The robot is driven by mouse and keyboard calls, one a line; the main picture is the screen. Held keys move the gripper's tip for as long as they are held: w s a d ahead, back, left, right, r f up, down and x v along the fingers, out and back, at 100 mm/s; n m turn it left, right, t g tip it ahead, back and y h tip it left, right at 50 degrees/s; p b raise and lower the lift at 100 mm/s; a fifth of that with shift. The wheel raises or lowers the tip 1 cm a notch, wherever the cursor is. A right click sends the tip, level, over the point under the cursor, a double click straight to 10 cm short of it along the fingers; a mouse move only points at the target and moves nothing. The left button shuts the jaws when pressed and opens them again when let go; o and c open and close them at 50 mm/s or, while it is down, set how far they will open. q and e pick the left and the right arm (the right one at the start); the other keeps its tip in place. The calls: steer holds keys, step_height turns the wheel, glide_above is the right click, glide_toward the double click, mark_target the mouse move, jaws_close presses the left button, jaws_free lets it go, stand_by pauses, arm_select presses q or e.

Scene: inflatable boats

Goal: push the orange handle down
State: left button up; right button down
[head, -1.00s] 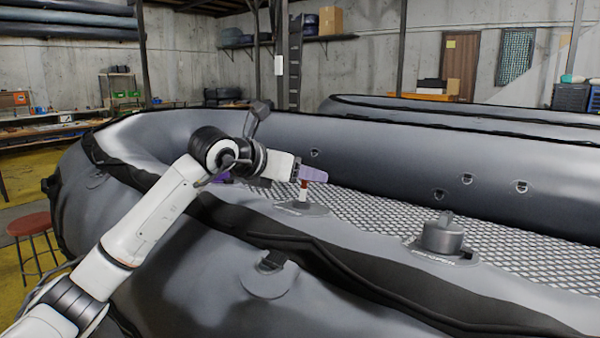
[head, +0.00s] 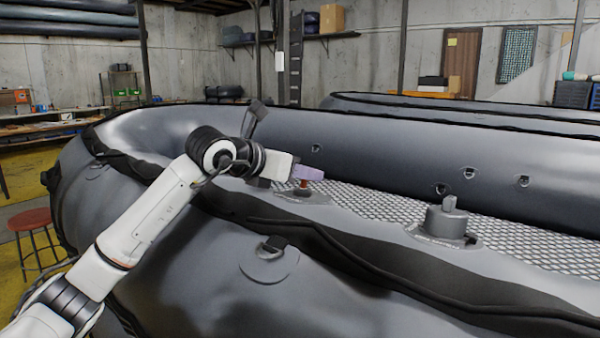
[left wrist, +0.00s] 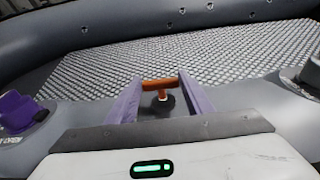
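The orange handle (left wrist: 158,86) is a crossbar on a short stem above a dark round base (left wrist: 158,103), in the middle of the left wrist view. In the head view only its reddish-orange stem (head: 303,184) shows, close above a grey base on the near tube of the boat. My left gripper (head: 307,173) is at the top of the handle. In the left wrist view its purple fingers (left wrist: 160,80) are spread apart, one at each end of the crossbar. I cannot tell whether they touch it. My right gripper is in neither view.
The grey inflatable boat (head: 190,275) fills the foreground, with a patterned floor (head: 385,207). A grey round fitting (head: 447,223) stands on the tube to the right. A red stool (head: 30,220) stands at the left.

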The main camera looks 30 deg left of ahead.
arm_select(q)
steer(key=o, duration=0.4)
steer(key=shift+s+f, duration=0.1)
steer(key=shift+f, duration=0.25)
steer(key=shift+c, duration=0.2)
steer(key=shift+o, duration=0.5)
steer(key=shift+r, duration=0.1)
steer(key=b+v, duration=0.1)
steer(key=v, duration=0.9)
steer(key=shift+s, duration=0.1)
steer(key=shift+r, duration=0.1)
steer(key=shift+a, duration=0.1)
